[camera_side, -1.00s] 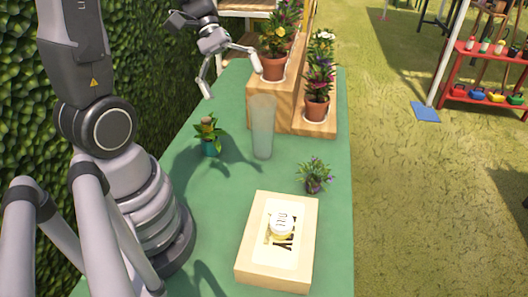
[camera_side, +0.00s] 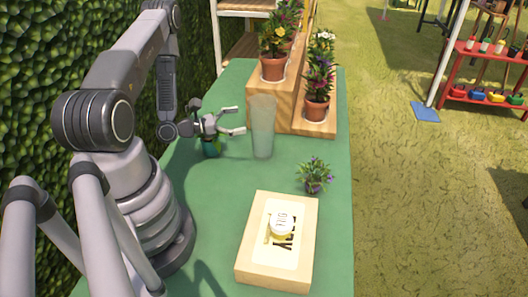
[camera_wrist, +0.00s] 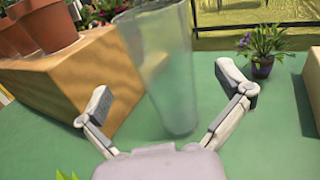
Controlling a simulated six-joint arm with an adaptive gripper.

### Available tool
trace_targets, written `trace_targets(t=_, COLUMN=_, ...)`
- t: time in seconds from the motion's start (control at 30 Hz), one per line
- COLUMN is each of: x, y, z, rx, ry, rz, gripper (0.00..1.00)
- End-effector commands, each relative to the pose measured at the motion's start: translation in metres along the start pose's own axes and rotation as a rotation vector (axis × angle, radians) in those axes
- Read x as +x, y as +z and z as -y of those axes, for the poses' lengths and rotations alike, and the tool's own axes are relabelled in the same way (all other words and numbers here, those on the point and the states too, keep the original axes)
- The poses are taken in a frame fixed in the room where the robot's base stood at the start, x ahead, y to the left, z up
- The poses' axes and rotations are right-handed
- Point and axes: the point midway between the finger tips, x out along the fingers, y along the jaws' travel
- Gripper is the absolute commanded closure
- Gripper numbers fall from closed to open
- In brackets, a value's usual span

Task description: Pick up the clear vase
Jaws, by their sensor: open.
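The clear vase (camera_side: 263,127) is a tall, see-through glass that stands upright on the green table, in front of the wooden plant steps. In the wrist view the vase (camera_wrist: 167,70) rises ahead of my gripper, between the two spread fingers, with its top out of frame. My gripper (camera_side: 241,120) is open, level and low, just left of the vase in the side view. Its fingers (camera_wrist: 170,103) also show in the wrist view, apart from each other and empty. I cannot tell whether a fingertip touches the glass.
Wooden steps (camera_side: 290,112) with several potted flowers stand behind the vase. A small purple-flowered plant (camera_side: 314,176) and a pale box (camera_side: 250,262) with a jar (camera_side: 281,223) on it stand nearer. Table around the vase's front is clear.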

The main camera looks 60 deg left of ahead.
Motion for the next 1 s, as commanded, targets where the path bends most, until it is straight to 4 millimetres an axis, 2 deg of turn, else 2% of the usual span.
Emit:
trace_targets(t=0.4, x=0.058, y=0.001, z=0.001, rx=0.004, ry=-0.006, rz=0.0, gripper=0.0)
trace_targets(t=0.7, x=0.064, y=0.001, z=0.001, rx=0.002, ry=-0.003, rz=-0.001, gripper=0.0)
trace_targets(t=1.0, x=0.063, y=0.001, z=0.001, rx=0.002, ry=-0.003, rz=-0.001, gripper=0.38)
